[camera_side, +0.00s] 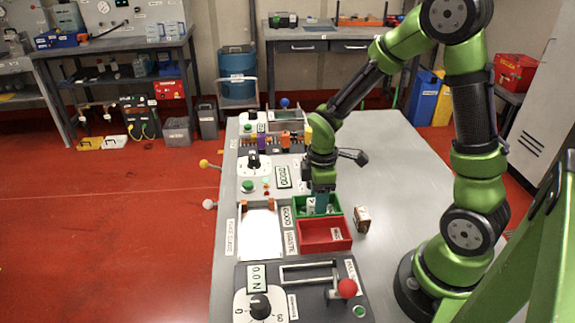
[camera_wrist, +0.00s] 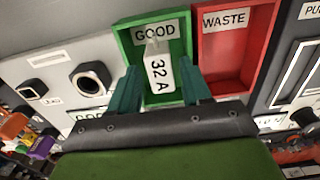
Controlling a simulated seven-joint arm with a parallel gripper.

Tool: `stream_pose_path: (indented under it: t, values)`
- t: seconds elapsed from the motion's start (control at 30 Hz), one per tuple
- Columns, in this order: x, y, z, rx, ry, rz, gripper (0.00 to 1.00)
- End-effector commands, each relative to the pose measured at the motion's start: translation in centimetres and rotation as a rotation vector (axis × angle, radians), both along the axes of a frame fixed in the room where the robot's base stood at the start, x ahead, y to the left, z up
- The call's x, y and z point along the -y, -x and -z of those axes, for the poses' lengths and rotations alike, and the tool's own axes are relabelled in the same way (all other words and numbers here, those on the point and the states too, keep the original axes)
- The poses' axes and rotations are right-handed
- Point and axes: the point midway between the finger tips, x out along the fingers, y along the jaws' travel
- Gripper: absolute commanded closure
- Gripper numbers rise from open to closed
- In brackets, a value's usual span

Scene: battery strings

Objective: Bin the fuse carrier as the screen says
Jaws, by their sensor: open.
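The fuse carrier (camera_wrist: 158,72), a white block marked "32 A", is in the green bin labelled GOOD (camera_wrist: 124,45) in the wrist view. My gripper (camera_wrist: 160,92) is open, with one teal finger on each side of the carrier; I cannot tell whether they touch it. In the side view my gripper (camera_side: 321,205) points down into the green bin (camera_side: 337,206), and the carrier is mostly hidden. The red bin labelled WASTE (camera_wrist: 226,58) is beside it and looks empty. It also shows in the side view (camera_side: 322,245). A small display (camera_side: 283,176) is too small to read surely.
A small brown and white block (camera_side: 361,219) stands on the bench right of the bins. A bright white panel (camera_side: 260,235) lies left of them. A panel with a red-knobbed lever (camera_side: 347,288) is in front. Bare bench top (camera_side: 400,170) is free on the right.

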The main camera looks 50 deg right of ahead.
Motion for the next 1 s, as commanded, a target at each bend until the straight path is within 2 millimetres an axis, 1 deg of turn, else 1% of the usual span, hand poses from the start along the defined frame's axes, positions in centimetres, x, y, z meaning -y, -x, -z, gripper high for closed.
stream_pose_path:
  t: [0.07, 0.17, 0.27, 0.6, 0.7, 0.83, 0.9, 1.0]
  values:
    - [0.0, 0.0, -0.2, 0.000, 0.000, 0.000, 0.41]
    - [0.0, -0.1, -1.1, 0.004, 0.001, -0.001, 0.41]
    - [0.0, -0.1, -2.9, 0.006, 0.001, 0.000, 0.41]
    - [0.0, -0.1, -11.2, 0.008, 0.001, -0.001, 0.41]
    - [0.0, -0.1, -13.3, 0.006, 0.001, -0.001, 0.41]
    - [0.0, -0.1, -15.3, 0.004, 0.001, -0.001, 0.41]
    - [0.0, -0.1, -16.1, 0.003, 0.001, 0.000, 0.41]
    - [0.0, 0.0, -16.7, 0.001, 0.000, -0.001, 0.41]
